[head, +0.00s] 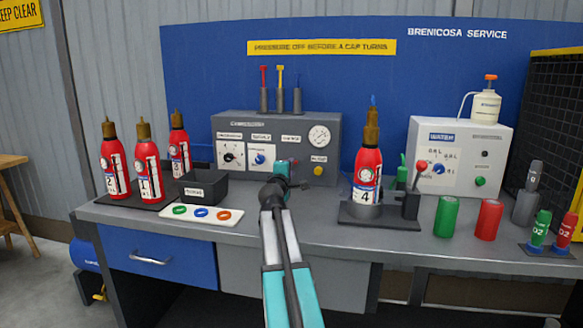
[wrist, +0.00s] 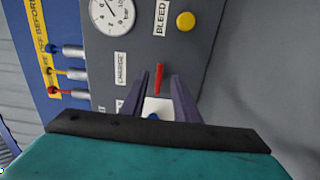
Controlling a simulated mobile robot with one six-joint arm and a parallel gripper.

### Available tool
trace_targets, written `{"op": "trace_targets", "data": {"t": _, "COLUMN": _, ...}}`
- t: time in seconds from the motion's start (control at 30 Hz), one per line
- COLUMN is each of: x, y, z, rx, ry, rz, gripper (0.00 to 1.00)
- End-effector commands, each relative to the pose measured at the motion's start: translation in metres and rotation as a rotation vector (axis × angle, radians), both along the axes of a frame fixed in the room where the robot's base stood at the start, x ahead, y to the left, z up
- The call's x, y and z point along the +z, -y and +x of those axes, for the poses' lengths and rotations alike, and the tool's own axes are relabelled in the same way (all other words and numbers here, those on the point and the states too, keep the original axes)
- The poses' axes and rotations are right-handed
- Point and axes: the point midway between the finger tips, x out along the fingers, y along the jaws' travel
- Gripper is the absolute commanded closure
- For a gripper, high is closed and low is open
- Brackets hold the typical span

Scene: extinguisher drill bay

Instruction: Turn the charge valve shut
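The charge valve has a red bar handle (wrist: 158,79) on the grey compressor panel (wrist: 106,62), beside the "CHARGE" label (wrist: 120,68). In the wrist view the bar runs up and down the picture. My gripper (wrist: 161,76) is at the panel face, its two dark fingers apart, one on each side of the red bar. Gaps show between bar and fingers; whether the tips overlap it in depth I cannot tell. In the head view my gripper (head: 284,177) largely hides the charge valve under its label (head: 292,138).
A blue knob (head: 262,156) and a black knob (head: 232,155) sit left of the charge valve. The gauge (head: 319,136) and yellow button (head: 318,170) are to its right. A dark bin (head: 200,188) and extinguisher 4 (head: 367,172) stand on the bench nearby.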

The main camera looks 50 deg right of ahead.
Motion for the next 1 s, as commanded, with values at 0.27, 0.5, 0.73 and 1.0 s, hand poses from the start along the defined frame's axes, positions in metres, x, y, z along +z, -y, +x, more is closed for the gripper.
{"op": "trace_targets", "data": {"t": 0.27, "x": 0.0, "y": -0.025, "z": -0.015, "rx": 0.003, "ry": 0.001, "rz": 0.0, "gripper": 0.72}}
{"op": "trace_targets", "data": {"t": 0.5, "x": 0.0, "y": -0.044, "z": -0.028, "rx": 0.001, "ry": 0.001, "rz": 0.001, "gripper": 0.72}}
{"op": "trace_targets", "data": {"t": 0.73, "x": 0.0, "y": -0.062, "z": -0.039, "rx": 0.002, "ry": 0.001, "rz": -0.001, "gripper": 0.72}}
{"op": "trace_targets", "data": {"t": 1.0, "x": 0.0, "y": -0.071, "z": -0.045, "rx": 0.0, "ry": 0.0, "rz": 0.0, "gripper": 0.72}}
